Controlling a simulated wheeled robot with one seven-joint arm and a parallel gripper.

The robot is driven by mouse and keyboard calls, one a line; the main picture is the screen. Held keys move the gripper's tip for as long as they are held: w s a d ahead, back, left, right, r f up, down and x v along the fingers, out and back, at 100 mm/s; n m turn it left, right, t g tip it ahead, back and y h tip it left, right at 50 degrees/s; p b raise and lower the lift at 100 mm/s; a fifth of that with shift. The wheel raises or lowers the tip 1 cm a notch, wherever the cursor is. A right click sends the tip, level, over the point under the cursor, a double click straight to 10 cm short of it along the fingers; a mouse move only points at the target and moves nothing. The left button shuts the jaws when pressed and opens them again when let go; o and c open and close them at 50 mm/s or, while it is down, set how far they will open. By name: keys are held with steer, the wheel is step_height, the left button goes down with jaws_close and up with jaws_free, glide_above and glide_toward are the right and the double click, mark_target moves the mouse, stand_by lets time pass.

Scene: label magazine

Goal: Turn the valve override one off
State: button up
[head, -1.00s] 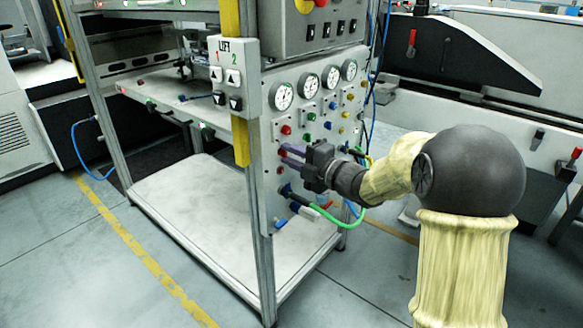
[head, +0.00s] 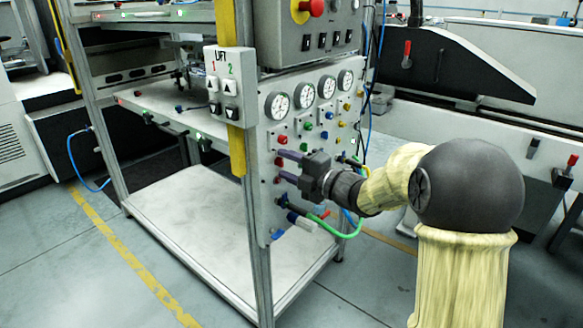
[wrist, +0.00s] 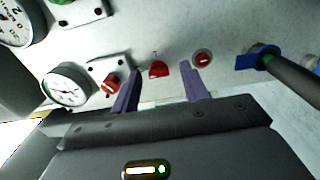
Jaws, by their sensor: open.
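The panel (head: 262,205) carries gauges and coloured controls. A red knob (wrist: 159,69), with a small mark above it that could be a 1, sits between my fingertips in the wrist view. It seems to be the valve override one, but I cannot read a label. My gripper (wrist: 161,75) is open, its two purple fingers on either side of this knob. Contact cannot be told. In the head view my gripper (head: 279,164) reaches the panel from the right, and its fingers partly cover the controls there.
A round red control (wrist: 202,58) is close beside the right finger. A red knob on a white plate (wrist: 110,83) is left of the left finger. A blue fitting with a dark hose (wrist: 258,57) is at right. A green hose (head: 330,228) hangs below my gripper.

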steer(key=shift+s+d, duration=0.1)
steer(key=p+v, duration=0.3)
steer(key=v, duration=1.4)
steer(key=shift+d+f, duration=0.1)
